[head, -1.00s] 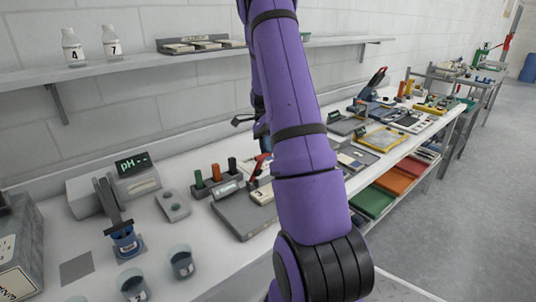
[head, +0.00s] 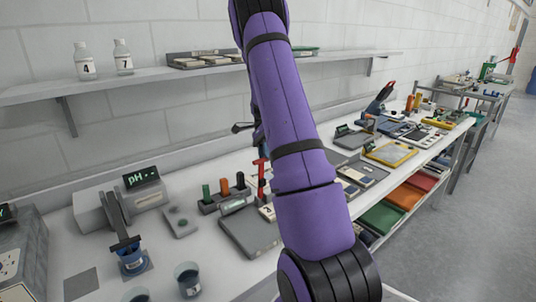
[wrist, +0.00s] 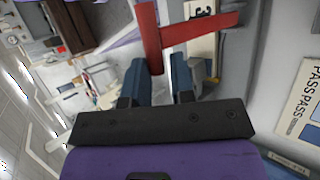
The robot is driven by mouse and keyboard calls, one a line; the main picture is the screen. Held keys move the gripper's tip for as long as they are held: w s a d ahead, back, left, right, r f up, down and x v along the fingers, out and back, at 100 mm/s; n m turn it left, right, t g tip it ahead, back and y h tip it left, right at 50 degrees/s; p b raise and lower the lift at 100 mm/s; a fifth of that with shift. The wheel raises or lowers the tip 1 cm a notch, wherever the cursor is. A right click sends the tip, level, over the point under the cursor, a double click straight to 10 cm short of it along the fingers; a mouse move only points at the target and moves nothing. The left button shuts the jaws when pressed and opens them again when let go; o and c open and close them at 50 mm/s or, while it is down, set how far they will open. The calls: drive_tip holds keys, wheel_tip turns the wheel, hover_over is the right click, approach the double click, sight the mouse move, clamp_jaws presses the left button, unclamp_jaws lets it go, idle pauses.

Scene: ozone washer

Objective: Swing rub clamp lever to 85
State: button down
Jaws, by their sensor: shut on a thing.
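The red clamp lever (head: 262,178) stands nearly upright beside the grey fixture plate (head: 245,235), just left of my arm. In the wrist view, the red lever (wrist: 150,38) is a T-like shape, with a crossbar reaching right. My gripper (wrist: 159,66) is shut on the lower end of its long bar, between blue fingers. In the head view, the gripper's fingers are mostly hidden behind my purple arm. No angle reading on the lever can be made out.
Green, orange and dark capped holders (head: 224,188) stand left of the lever. A PASS card (wrist: 305,105) lies right in the wrist view. Yellow-framed trays (head: 390,152) stand beyond my arm.

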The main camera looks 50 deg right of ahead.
drive_tip(key=shift+w+f, duration=0.2)
drive_tip(key=shift+w, duration=0.15)
drive_tip(key=c, duration=1.1)
unclamp_jaws()
drive_tip(key=shift+w+f, duration=0.1)
drive_tip(key=shift+w, duration=0.15)
drive_tip(key=shift+s, duration=0.1)
drive_tip(key=shift+d, duration=0.1)
drive_tip(key=v, duration=1.1)
drive_tip(key=shift+s, duration=0.1)
